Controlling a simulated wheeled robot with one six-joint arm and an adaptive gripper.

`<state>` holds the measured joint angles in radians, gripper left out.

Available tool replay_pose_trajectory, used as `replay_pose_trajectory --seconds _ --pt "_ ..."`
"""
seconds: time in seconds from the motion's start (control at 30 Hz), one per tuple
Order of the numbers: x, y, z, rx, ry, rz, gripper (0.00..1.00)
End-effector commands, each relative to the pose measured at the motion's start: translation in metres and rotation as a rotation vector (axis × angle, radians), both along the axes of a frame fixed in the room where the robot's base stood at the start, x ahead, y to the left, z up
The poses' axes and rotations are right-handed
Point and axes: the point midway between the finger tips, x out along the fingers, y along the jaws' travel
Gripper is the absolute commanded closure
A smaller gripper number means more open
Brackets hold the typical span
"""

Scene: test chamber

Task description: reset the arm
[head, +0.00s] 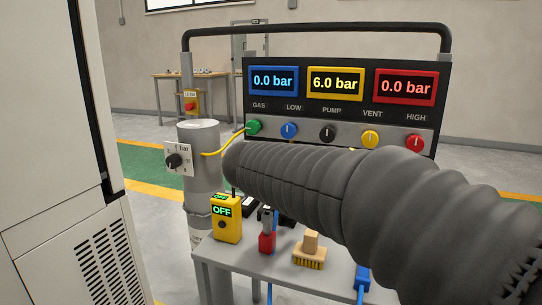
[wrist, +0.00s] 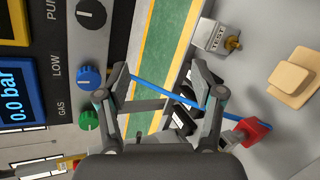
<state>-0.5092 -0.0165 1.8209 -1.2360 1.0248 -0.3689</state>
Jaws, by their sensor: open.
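My arm in its dark ribbed sleeve reaches from the right edge to the middle of the head view, in front of the control panel (head: 345,140). It hides the panel's lower edge and part of the small table (head: 215,258). My gripper (wrist: 160,78) shows in the wrist view with its two fingers spread apart and nothing between them. Past the fingers lie the green floor stripe and a thin blue line running to a red-ended piece (wrist: 252,130). I cannot make out the fingers in the head view.
The panel's blue knob (wrist: 88,78) and green knob (wrist: 88,120) are left of my gripper. A TEST block (wrist: 215,36) lies at the right. On the table are a yellow OFF meter (head: 226,225) and a brush (head: 309,257). A white cabinet (head: 60,150) stands left.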

Motion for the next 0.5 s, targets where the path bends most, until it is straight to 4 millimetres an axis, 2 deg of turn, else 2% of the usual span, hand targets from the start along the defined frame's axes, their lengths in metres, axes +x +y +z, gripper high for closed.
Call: replay_pose_trajectory --seconds 0.03,0.2,0.33,0.5 --pt "-0.02 -0.026 -0.008 0.085 0.016 -0.057 0.33" --pt "-0.092 -0.082 -0.048 0.402 0.061 -0.249 0.33" --pt "-0.149 -0.106 -0.079 0.647 0.075 -0.402 0.33" --pt "-0.219 -0.116 -0.119 0.968 0.065 -0.605 0.33"
